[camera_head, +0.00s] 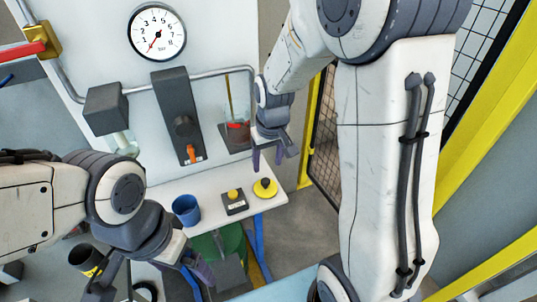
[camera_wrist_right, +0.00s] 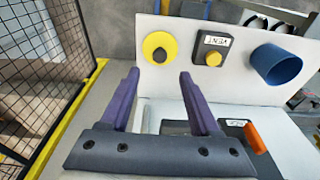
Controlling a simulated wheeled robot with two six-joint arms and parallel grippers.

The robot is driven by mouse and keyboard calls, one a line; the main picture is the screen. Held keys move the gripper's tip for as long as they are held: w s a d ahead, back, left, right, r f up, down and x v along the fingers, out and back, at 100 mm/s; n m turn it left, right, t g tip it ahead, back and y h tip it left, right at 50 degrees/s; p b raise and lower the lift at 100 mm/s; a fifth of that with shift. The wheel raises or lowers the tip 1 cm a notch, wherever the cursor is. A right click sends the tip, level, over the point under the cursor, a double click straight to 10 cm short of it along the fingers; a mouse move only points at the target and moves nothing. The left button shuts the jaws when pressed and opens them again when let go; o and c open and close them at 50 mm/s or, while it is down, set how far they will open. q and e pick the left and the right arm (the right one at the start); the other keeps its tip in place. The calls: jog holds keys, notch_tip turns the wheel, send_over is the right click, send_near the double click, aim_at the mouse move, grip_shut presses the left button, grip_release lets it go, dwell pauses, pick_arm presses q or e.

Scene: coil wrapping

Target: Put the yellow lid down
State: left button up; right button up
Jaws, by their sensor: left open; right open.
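The yellow lid (camera_head: 265,188) is a round yellow disc with a darker centre. It lies on the white table (camera_head: 175,186) near its right end. It also shows in the right wrist view (camera_wrist_right: 149,48), beyond the fingertips. My right gripper (camera_head: 267,163) is open and empty, above the lid and apart from it. Its two purple fingers (camera_wrist_right: 159,74) show spread in the right wrist view with nothing between them. My left gripper (camera_head: 153,278) is open at the lower left, away from the lid, and I see nothing held in it.
A vent button box (camera_head: 235,202) and a blue cup (camera_head: 186,210) stand left of the lid. Behind the table is a panel with a pressure gauge (camera_head: 157,31), pipes and an orange-tipped switch (camera_head: 191,152). A mesh fence with yellow posts (camera_head: 310,130) stands to the right.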

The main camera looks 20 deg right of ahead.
jog(key=s+a+r+n, duration=0.4)
jog(key=s+a+r, duration=0.1)
jog(key=s+a, duration=0.6)
jog(key=s+a+n+g+y, duration=0.1)
jog(key=s+a+n+g, duration=0.15)
jog(key=s, duration=0.95)
jog(key=shift+t, duration=0.35)
jog(key=shift+w+a+f+b, duration=0.15)
jog(key=shift+f+b, duration=1.15)
jog(key=shift+b, duration=0.05)
jog(key=shift+w+a+f+b, duration=0.1)
jog(key=shift+w+f+b, duration=0.05)
jog(key=shift+f+b, duration=1.15)
